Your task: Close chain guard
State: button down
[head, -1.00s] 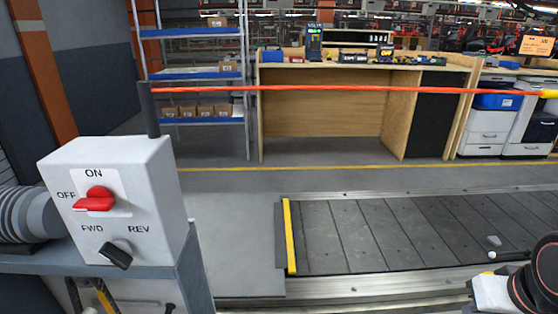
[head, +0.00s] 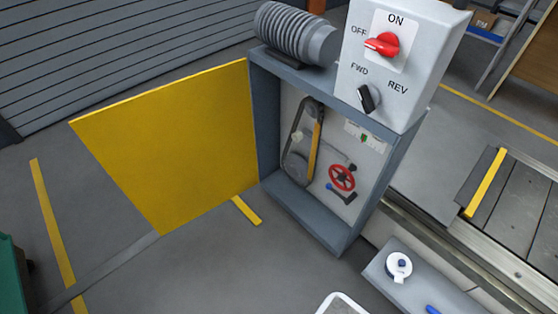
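The chain guard is a large yellow panel (head: 175,140) in the head view, swung wide open to the left of a grey drive cabinet (head: 262,130). It is hinged at the cabinet's left edge. Inside the open cabinet a chain loop (head: 316,135) runs on sprockets, with a red handwheel (head: 342,177) and a blue-handled lever (head: 340,192) to its lower right. A small yellow bar (head: 246,211) lies below the panel's lower edge. My gripper is not in view.
A control box (head: 405,70) with a red switch (head: 382,44) and a black FWD/REV knob (head: 369,98) sits on the cabinet beside a ribbed motor (head: 296,33). The slat conveyor (head: 525,215) is at right. A grey shelf (head: 405,285) holds a white round item (head: 398,266). Floor at left is largely clear.

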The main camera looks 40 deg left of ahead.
aim_at(183, 149)
jog(key=u, duration=1.2)
jog(key=i+j+u, duration=0.55)
jog(key=i, duration=0.35)
